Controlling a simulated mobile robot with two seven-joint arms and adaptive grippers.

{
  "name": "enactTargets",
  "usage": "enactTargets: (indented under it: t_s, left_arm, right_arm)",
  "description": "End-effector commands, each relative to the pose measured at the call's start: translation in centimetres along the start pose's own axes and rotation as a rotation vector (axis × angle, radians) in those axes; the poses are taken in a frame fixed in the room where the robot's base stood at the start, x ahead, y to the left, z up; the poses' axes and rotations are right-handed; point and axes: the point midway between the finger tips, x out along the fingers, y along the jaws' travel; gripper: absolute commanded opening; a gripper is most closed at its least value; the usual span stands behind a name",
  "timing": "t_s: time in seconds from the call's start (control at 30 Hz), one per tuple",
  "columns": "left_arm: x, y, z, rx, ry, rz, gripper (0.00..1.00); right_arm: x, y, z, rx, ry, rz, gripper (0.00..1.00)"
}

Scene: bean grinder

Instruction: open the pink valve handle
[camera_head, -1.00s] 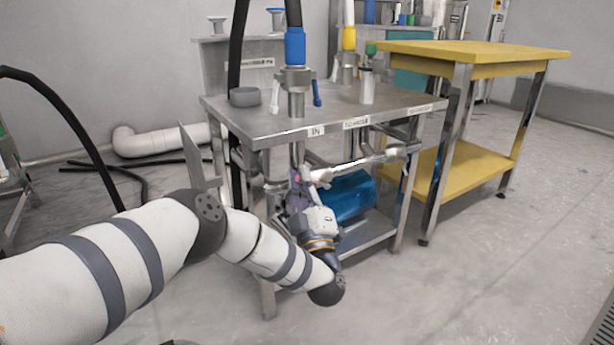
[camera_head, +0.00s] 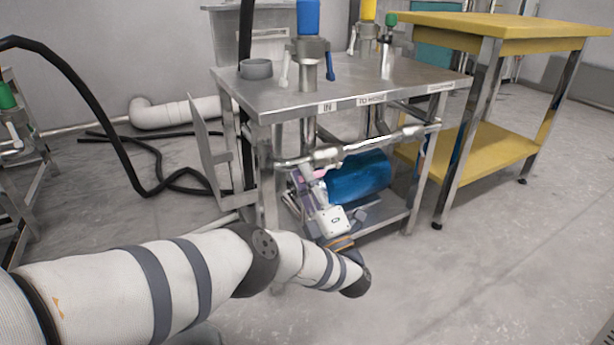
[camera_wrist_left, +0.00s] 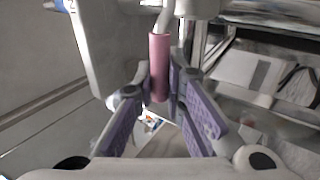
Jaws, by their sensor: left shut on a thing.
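The pink valve handle (camera_wrist_left: 159,62) is a pink sleeve on a grey metal lever in the left wrist view. It hangs down between the purple pads of my left gripper (camera_wrist_left: 160,92), which is shut on it. In the head view the left gripper (camera_head: 308,182) is below the pipework at the front of the steel table (camera_head: 295,98). Only a small pink patch of the handle (camera_head: 320,174) shows there; the fingers and wrist hide the rest. My right gripper is out of view.
A pipe (camera_head: 380,143) runs under the table's front edge, close above the gripper. A blue cylinder (camera_head: 362,180) lies behind it on the lower shelf. A yellow two-level table (camera_head: 500,32) stands at the right. The floor (camera_head: 490,270) in front is clear.

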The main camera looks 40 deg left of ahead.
Motion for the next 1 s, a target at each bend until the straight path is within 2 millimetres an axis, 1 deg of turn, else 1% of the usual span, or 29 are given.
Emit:
enactTargets:
  t_s: [0.03, 0.4, 0.43, 0.47, 0.5, 0.83, 0.93, 1.0]
  left_arm:
    - [-0.1, 0.0, 0.3, -0.009, -0.007, -0.002, 0.00]
    - [-0.1, 0.0, 0.3, -0.011, -0.005, -0.003, 0.00]
    - [-0.1, 0.0, 0.3, -0.011, -0.006, -0.004, 0.15]
    - [-0.1, 0.0, 0.3, -0.011, -0.005, -0.003, 0.22]
    - [-0.1, 0.0, 0.2, -0.010, -0.004, -0.003, 0.31]
    - [-0.2, 0.0, 0.1, -0.007, -0.001, -0.003, 0.32]
    - [-1.1, -0.1, 0.1, -0.008, -0.002, -0.006, 0.32]
    - [-2.1, -0.1, 0.1, -0.007, -0.002, -0.008, 0.32]
  right_arm:
    - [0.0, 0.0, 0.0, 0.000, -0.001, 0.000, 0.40]
    - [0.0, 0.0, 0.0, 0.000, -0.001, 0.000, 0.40]
    - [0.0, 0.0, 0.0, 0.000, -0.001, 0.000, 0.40]
    - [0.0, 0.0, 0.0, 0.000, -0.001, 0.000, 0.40]
    - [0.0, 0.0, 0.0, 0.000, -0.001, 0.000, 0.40]
    - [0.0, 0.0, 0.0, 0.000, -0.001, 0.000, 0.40]
    - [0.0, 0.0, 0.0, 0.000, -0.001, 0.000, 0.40]
    - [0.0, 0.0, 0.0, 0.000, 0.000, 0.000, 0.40]
